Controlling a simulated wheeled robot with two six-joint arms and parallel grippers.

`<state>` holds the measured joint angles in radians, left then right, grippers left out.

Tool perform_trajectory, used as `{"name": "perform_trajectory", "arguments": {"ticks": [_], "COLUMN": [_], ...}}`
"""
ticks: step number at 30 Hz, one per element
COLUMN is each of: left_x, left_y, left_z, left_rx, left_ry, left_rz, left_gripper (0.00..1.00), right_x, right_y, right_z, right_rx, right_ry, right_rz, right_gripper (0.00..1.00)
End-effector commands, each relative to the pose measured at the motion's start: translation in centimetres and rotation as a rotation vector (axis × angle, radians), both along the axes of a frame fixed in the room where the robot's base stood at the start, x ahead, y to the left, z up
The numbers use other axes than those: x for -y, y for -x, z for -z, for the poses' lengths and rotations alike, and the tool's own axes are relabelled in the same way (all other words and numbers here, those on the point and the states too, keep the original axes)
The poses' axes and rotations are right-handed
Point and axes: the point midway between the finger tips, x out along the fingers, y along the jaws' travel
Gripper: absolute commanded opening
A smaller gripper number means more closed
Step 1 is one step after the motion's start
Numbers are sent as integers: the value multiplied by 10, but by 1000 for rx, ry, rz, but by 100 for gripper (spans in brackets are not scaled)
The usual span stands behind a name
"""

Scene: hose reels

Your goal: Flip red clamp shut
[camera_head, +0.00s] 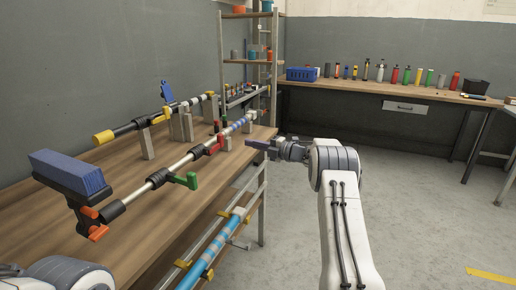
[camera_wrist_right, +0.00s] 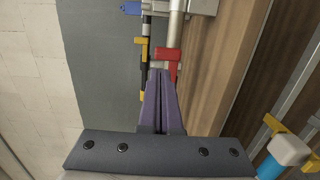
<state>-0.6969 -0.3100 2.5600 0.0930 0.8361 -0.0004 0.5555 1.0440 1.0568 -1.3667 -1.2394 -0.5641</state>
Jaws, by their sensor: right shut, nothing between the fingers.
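A red clamp (camera_head: 213,147) sits around a long pale pole (camera_head: 184,161) held above the wooden bench. A short red lever stands out from it; I cannot tell how far it is open. The red clamp (camera_wrist_right: 168,55) also shows in the right wrist view, just ahead of the fingertips and slightly to their right. My right gripper (camera_head: 253,145) is to the right of the clamp, fingers pointing left towards the pole. Its purple fingers (camera_wrist_right: 160,72) are together and empty. They partly cover the clamp's lower part in the wrist view. My left gripper is out of view.
A green clamp (camera_head: 188,180) is nearer on the same pole. A blue block (camera_head: 68,170) is on its near end. A second pole with a yellow end (camera_head: 103,137) lies behind, on grey stands (camera_head: 147,144). A blue pipe (camera_head: 205,260) runs below the bench edge. The floor at right is clear.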

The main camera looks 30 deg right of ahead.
Motion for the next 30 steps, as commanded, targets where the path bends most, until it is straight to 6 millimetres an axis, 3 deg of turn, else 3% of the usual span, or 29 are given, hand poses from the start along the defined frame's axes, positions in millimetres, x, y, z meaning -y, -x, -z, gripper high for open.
{"name": "perform_trajectory", "arguments": {"ticks": [3, 10, 25, 30], "left_x": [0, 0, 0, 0], "left_y": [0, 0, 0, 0], "left_z": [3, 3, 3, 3], "left_rx": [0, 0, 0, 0], "left_ry": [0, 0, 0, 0], "left_rz": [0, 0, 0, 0], "left_gripper": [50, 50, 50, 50], "right_x": [11, 18, 17, 2], "right_y": [16, 27, 26, 10], "right_z": [0, 0, -1, -19], "right_rx": [1, 1, -3, -81], "right_ry": [1, 1, -4, -111], "right_rz": [1, -2, 4, 135], "right_gripper": [0, 0, 0, 0]}}
